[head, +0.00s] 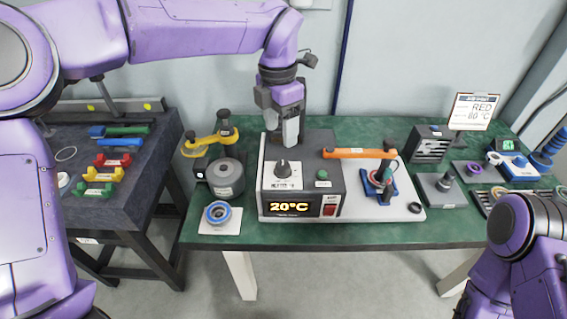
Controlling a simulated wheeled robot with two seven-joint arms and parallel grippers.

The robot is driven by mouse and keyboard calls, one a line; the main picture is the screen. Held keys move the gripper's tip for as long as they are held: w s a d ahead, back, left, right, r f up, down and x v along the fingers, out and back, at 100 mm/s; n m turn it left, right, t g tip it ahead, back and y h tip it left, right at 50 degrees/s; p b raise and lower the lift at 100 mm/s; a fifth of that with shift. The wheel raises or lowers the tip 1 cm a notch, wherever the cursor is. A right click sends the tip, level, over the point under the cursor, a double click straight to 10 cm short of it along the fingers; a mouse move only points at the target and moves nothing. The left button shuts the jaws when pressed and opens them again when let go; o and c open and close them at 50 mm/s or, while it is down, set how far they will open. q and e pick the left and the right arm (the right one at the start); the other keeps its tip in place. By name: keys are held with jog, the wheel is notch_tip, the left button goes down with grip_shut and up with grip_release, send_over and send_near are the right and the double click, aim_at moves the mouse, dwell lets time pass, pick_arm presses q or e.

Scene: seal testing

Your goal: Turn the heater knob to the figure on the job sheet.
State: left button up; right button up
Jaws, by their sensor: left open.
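The heater box (329,181) stands on the green table, and its display (289,208) reads 20°C. Its dark knob (283,168) sits on a white dial plate on the sloped front. My left gripper (291,138) points down just above and behind the knob, apart from it. It is open with nothing seen between its fingers, though the gap is hard to make out at this angle. The job sheet (474,111) stands at the back right and reads RED 80 °C. My right arm shows at the lower right; its gripper is out of view.
An orange-handled lever (358,153) lies right of the knob, with a red switch (329,210) below. A grey cylinder (225,178) and a yellow clamp (210,140) stand left. Coloured tools lie on the dark side table (140,190). Green table front is partly clear.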

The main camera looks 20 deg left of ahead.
aim_at(282, 165)
pick_arm(q)
jog(key=f, duration=0.4)
jog(key=f+p, duration=0.1)
jog(key=f, duration=0.4)
jog(key=shift+s+d+f, duration=0.1)
jog(key=shift+d+f, duration=0.1)
jog(key=shift+f, duration=0.5)
jog(key=c, duration=1.1)
jog(key=shift+o, duration=0.2)
